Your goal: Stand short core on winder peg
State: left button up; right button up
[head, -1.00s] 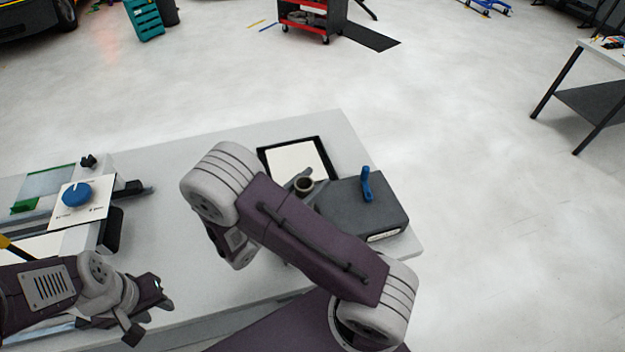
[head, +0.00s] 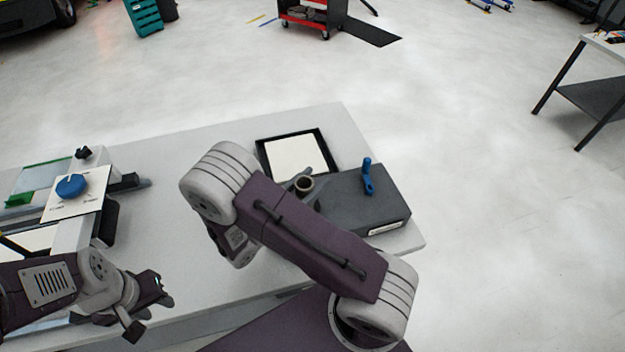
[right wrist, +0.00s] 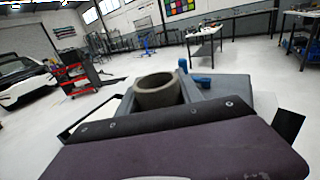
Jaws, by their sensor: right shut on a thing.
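The short core (head: 304,184), a small grey-brown tube, is upright with its open end up, at the left side of the winder. It also shows in the right wrist view (right wrist: 156,98). My right gripper (right wrist: 160,88) is shut on it; in the head view my own arm hides most of that gripper. The winder (head: 375,205) is a dark grey box with a blue crank (head: 367,177). Its peg is not visible, and I cannot tell whether the core is over it. My left gripper (head: 150,310) is open and empty at the lower left.
A black-framed tray with a white sheet (head: 295,158) lies behind the core. A device with a blue knob (head: 71,186) stands at the left of the pale table (head: 180,225). The table's middle is mostly clear. A red cart (head: 305,18) is far off.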

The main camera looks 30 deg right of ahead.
aim_at(298, 194)
jog(key=o, duration=1.4)
jog(key=shift+o, duration=0.2)
jog(key=shift+a, duration=0.1)
jog(key=b+v, duration=0.1)
jog(key=v, duration=0.7)
jog(key=shift+s+a, duration=0.15)
jog(key=shift+a, duration=0.25)
